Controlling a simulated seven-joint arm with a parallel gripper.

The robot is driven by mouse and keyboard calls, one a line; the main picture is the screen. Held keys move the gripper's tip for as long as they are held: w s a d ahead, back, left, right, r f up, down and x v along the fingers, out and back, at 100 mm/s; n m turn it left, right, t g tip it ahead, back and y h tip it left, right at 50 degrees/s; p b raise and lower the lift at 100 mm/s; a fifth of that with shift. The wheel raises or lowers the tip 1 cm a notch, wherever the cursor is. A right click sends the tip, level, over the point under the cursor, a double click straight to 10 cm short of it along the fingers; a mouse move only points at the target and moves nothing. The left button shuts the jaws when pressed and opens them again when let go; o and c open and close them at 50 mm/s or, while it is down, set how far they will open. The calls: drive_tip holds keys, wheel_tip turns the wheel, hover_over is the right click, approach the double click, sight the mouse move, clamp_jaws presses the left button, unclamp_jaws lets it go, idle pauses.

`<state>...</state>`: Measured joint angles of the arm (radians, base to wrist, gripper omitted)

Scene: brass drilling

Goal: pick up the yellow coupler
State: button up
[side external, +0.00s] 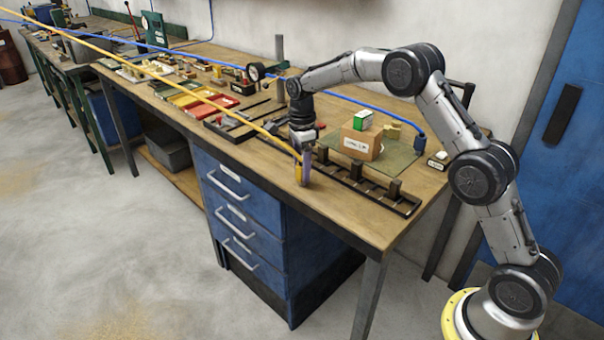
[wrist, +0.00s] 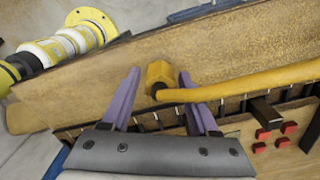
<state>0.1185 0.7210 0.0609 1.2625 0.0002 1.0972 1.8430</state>
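The yellow coupler (wrist: 158,73) is a hexagonal fitting on the end of a yellow hose (wrist: 250,82). In the wrist view it lies between the two purple fingers of my gripper (wrist: 159,79), with a gap showing on each side. The hose crosses in front of the right finger and leaves to the right. In the side external view my gripper (side external: 304,172) points down at the bench's front edge, with the coupler (side external: 299,175) at its fingers. The yellow hose (side external: 160,77) runs from there to the upper left. Whether the coupler touches the bench is unclear.
A dark slotted rack (side external: 372,187) lies along the wooden bench (side external: 240,152) beside the gripper. A cardboard box (side external: 361,143) stands on a green mat (side external: 398,158) behind it. Small red blocks (wrist: 263,134) lie near the rack. A blue hose (side external: 350,98) crosses the bench farther back.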

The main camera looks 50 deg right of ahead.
clamp_jaws()
drive_tip(key=shift+r, duration=0.2)
